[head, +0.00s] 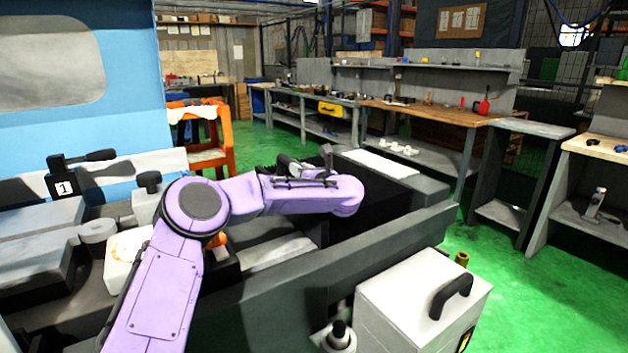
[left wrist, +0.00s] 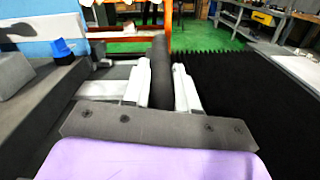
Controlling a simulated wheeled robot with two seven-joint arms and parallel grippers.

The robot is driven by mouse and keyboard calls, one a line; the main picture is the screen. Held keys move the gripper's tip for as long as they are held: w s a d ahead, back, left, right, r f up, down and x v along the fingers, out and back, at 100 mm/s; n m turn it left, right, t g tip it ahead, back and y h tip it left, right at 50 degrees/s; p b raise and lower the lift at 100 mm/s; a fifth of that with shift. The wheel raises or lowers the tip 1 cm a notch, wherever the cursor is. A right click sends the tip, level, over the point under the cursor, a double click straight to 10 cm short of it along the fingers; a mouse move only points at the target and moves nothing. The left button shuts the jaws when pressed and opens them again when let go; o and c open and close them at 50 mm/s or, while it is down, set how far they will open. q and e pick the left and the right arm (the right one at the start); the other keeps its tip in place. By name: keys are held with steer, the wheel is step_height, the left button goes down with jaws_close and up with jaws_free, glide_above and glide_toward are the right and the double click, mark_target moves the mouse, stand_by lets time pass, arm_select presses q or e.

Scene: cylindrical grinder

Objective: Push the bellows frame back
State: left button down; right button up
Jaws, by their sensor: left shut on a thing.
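The black ridged bellows (left wrist: 240,95) fills the right side of the left wrist view. In the head view the dark bellows (head: 385,205) lies in the machine bed, right of and behind my left wrist. A dark grey upright bar of the bellows frame (left wrist: 160,70) stands at the bellows' left edge. The two pale fingers of my left gripper (left wrist: 162,88) are on either side of this bar and shut on it. In the head view my purple left arm reaches over the bed and hides most of the gripper and frame. My right gripper is in neither view.
The grinder's grey front wall (head: 370,250) runs along the bed. A white box with a black handle (head: 410,305) stands in front. An orange cart (head: 205,145) and long workbenches (head: 430,112) stand behind. Green floor is open at the right.

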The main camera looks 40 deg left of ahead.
arm_select(q)
steer(key=shift+w+d, duration=0.15)
steer(key=shift+w, duration=0.3)
steer(key=c, duration=0.9)
jaws_free()
steer(key=b+v, duration=0.1)
steer(key=v, duration=0.9)
steer(key=shift+s+d+b, duration=0.1)
steer(key=shift+d+b, duration=0.1)
steer(key=shift+b, duration=0.1)
